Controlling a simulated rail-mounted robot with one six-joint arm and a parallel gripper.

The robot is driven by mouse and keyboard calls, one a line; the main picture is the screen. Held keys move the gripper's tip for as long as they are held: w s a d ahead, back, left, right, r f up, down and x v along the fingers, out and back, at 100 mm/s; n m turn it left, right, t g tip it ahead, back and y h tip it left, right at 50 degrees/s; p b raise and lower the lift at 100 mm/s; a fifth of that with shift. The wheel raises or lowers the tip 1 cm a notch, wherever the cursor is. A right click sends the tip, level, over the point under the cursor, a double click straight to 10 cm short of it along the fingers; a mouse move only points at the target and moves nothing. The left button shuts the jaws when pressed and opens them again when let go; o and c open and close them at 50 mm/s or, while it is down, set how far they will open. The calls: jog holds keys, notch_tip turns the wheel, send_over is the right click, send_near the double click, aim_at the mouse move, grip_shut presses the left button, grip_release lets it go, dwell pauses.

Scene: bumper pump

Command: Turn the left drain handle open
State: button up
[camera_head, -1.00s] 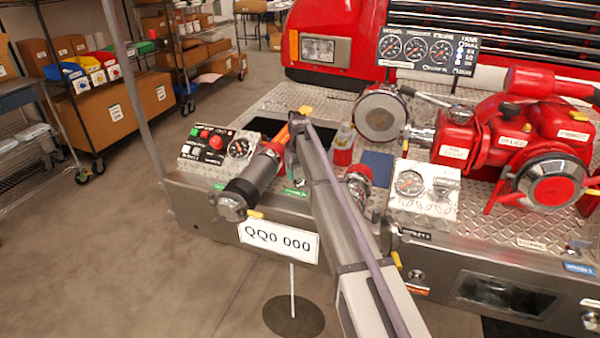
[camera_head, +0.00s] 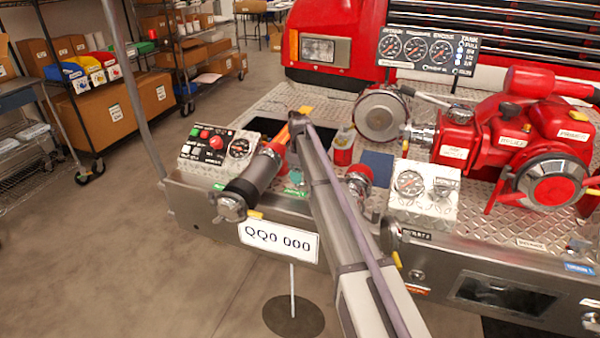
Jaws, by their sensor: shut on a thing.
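My arm (camera_head: 340,205) reaches up from the bottom edge to the front bumper deck. Its far end is by the left pipe, and my gripper is hidden behind the arm. The left pipe (camera_head: 262,172) has a red collar, a black band and a metal cap. A yellow handle (camera_head: 255,214) shows beside the cap, above the number plate. A green label (camera_head: 295,191) lies on the bumper right of the pipe, with a small teal patch (camera_head: 296,178) just above it. I cannot tell which part is the left drain handle, nor see any contact with it.
A control box (camera_head: 213,146) stands left of the pipe. A gauge box (camera_head: 422,188) and the red pump (camera_head: 520,140) are to the right. A second red fitting (camera_head: 358,178) is close to my arm. The floor at left is open.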

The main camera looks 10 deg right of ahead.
dwell(0.4)
jog(key=o, duration=0.9)
jog(key=shift+o, duration=0.2)
jog(key=shift+r, duration=0.1)
notch_tip(320, 180, up, 11)
jog(key=p, duration=1.1)
jog(key=shift+f, duration=0.2)
